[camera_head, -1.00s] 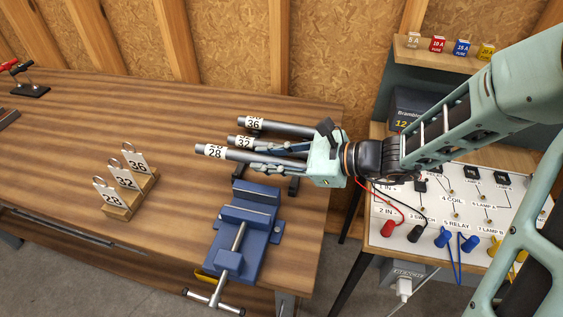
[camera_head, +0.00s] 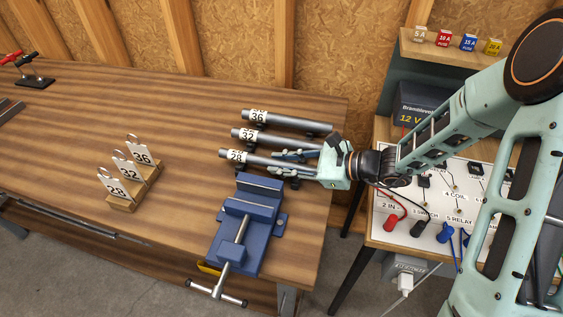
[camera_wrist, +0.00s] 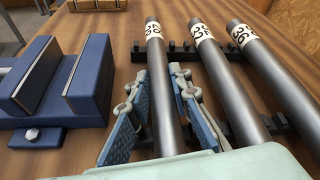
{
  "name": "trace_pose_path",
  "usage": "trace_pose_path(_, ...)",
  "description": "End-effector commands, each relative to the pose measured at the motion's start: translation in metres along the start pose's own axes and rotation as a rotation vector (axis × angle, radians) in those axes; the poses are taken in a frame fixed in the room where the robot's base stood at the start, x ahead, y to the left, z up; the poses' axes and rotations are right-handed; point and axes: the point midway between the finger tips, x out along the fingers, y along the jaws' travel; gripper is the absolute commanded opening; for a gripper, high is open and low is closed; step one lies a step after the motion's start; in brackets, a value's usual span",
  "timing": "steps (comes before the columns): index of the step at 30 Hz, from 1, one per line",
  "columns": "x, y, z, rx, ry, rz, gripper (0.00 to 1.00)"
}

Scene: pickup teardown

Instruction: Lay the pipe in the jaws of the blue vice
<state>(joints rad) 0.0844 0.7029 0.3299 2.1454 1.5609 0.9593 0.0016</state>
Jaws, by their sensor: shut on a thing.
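The grey pipe with the 28 label (camera_head: 262,160) lies at or just above the dark rack, nearest the vice. My gripper (camera_head: 284,164) is shut on this pipe. In the wrist view, its fingers (camera_wrist: 160,95) lie on either side of the pipe (camera_wrist: 158,75). The blue vice (camera_head: 247,222) stands in front of the pipe on the bench. Its jaws are apart and the gap between them is empty, as the wrist view of the vice (camera_wrist: 62,85) shows. I cannot tell whether the pipe touches the rack.
Pipes labelled 32 (camera_head: 285,140) and 36 (camera_head: 300,124) lie on the rack (camera_wrist: 188,47) behind. A wooden stand (camera_head: 133,188) with number tags is left of the vice. A panel with cables (camera_head: 400,215) is to the right. The bench's left half (camera_head: 120,110) is mostly clear.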

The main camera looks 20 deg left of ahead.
Motion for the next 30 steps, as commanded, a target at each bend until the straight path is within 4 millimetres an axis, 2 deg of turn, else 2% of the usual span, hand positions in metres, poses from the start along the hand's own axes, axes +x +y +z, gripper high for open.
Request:
trace_pose_path(10,0.002,0.001,-0.004,-0.001,-0.002,-0.001,0.00)
trace_pose_path(11,0.002,0.002,-0.005,0.000,0.000,0.000,0.20)
trace_pose_path(15,0.001,0.001,-0.004,0.000,0.000,0.000,0.35)
trace_pose_path(27,0.001,0.001,-0.002,0.000,0.000,0.001,0.36)
trace_pose_path(30,-0.014,0.000,-0.004,0.000,0.003,-0.004,0.36)
